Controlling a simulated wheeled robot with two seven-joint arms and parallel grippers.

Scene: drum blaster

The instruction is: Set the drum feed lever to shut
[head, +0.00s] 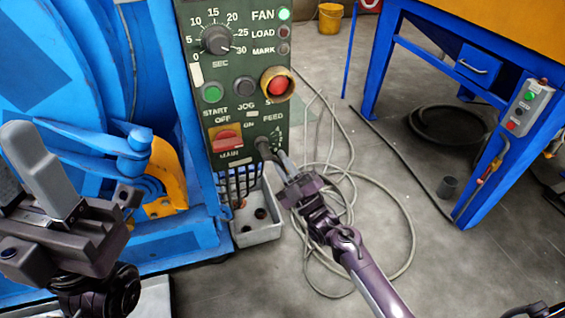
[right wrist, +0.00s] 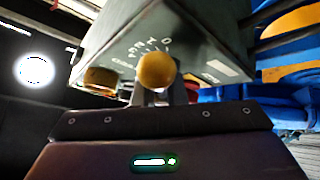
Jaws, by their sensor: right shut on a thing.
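The green control panel (head: 235,80) stands on the blue drum machine, with the FEED lever (head: 263,145) at its lower right. The lever's dark hub shows, and its arm runs down and right to my right gripper (head: 283,163). That gripper is shut on the lever; its fingers partly hide the end. In the right wrist view a round yellow knob (right wrist: 156,70) sits at the fingertips, in front of the panel's lettering.
A grey tray (head: 262,234) stands below the panel. Loose cable (head: 408,235) lies on the floor. A blue bench (head: 495,165) stands at right.

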